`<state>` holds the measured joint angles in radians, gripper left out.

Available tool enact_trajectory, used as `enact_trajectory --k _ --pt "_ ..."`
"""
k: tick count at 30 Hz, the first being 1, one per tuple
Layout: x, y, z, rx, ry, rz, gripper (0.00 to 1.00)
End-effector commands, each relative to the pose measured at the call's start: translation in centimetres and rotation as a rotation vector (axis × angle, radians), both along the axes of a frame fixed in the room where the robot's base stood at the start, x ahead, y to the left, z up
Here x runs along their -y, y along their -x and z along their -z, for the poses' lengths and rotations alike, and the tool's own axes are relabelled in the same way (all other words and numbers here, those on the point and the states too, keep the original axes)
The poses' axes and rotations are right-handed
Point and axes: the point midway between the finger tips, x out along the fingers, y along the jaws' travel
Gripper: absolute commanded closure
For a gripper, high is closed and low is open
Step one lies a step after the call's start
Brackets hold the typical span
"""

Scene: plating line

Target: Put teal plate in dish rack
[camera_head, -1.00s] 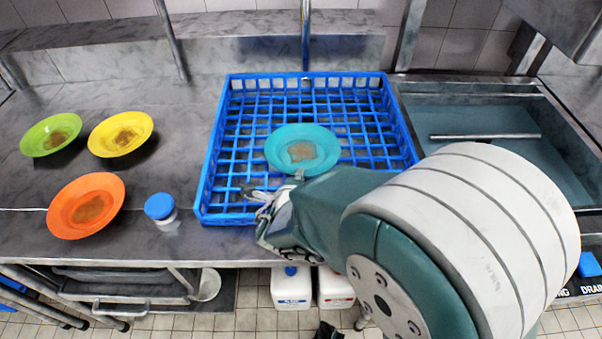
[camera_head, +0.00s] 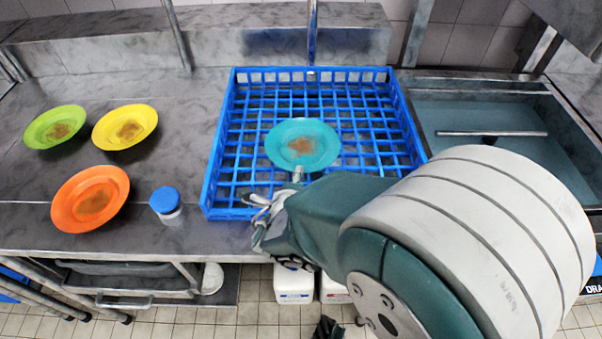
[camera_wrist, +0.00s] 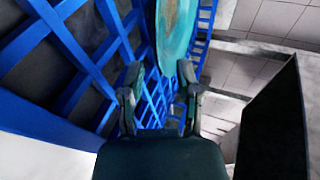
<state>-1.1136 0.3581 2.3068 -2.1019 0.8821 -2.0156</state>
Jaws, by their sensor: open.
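The teal plate (camera_head: 303,145), with a brown stain in its middle, is in the blue dish rack (camera_head: 215,165), over its grid floor. In the wrist view the plate (camera_wrist: 176,30) is seen nearly edge-on, just beyond my fingers. My gripper (camera_wrist: 160,85) is open, its two fingers spread on either side of the plate's near edge. In the head view my gripper (camera_head: 272,205) is at the rack's front wall, just below the plate. Whether the plate touches a finger or the rack floor, I cannot tell.
A green plate (camera_head: 55,127), a yellow plate (camera_head: 125,127) and an orange plate (camera_head: 90,198), all stained, lie on the counter at left. A white jar with a blue lid (camera_head: 166,205) stands left of the rack. A sink (camera_head: 490,115) is at right.

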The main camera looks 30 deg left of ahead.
Motion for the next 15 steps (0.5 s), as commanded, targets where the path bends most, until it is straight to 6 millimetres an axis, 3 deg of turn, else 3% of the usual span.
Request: enact_trajectory --k 9,15 --pt "2.1 6.0 -2.8 0.001 -0.006 -0.004 0.57" --pt "2.6 8.0 -3.6 0.001 -0.002 -0.001 0.57"
